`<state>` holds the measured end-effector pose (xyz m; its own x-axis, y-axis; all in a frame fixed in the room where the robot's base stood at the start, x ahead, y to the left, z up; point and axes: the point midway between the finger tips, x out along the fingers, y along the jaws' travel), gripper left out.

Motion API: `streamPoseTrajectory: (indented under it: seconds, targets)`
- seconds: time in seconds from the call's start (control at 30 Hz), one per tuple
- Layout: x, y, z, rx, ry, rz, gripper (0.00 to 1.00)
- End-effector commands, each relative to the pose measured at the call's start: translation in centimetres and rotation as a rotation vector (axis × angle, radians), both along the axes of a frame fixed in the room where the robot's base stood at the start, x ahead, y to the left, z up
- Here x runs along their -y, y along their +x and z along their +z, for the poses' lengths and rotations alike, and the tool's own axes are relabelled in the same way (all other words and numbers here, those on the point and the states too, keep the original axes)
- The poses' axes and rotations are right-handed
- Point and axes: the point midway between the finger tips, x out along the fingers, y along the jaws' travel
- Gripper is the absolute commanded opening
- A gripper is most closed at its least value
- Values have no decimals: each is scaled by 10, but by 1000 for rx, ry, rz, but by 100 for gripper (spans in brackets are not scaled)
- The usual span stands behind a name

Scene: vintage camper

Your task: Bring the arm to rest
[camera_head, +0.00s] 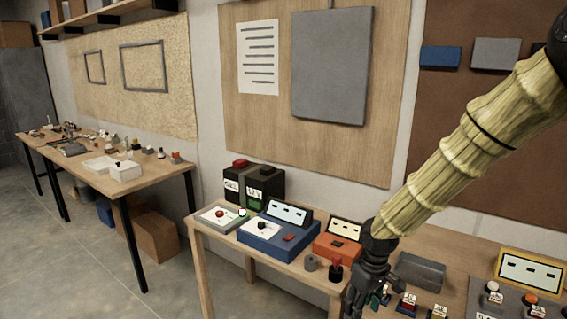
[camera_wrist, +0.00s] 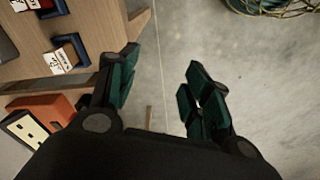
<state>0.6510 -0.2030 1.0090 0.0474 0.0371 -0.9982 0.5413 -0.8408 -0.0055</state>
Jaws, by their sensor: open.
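My gripper (camera_wrist: 158,92) is open and empty in the wrist view, its two green-padded fingers spread apart above the grey floor (camera_wrist: 168,40). In the head view my gripper (camera_head: 362,296) points down at the front edge of the near workbench (camera_head: 318,284). My arm slants down to it from the upper right. The fingertips are small and partly cut off at the bottom of the head view.
On the near bench stand a blue device (camera_head: 265,238), an orange device (camera_head: 335,246), a black box (camera_head: 254,186) and a grey box (camera_head: 420,272). A second bench (camera_head: 150,178) with small items stands at the left. Coiled cable (camera_wrist: 270,5) lies at the wrist view's top right.

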Motion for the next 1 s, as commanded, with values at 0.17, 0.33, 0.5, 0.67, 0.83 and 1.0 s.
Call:
streamPoseTrajectory:
  seconds: [0.17, 0.33, 0.5, 0.67, 0.83, 1.0]
  targets:
    - [-8, -9, -30, -25, 27, -18, 49]
    - [-17, -25, -59, -41, 58, -45, 49]
    - [-23, -53, -92, -56, 92, -89, 49]
    - [-30, -87, -142, -86, 130, -159, 49]
    - [-34, -135, -202, -110, 157, -262, 49]
    - [-28, -190, -249, -118, 153, -370, 49]
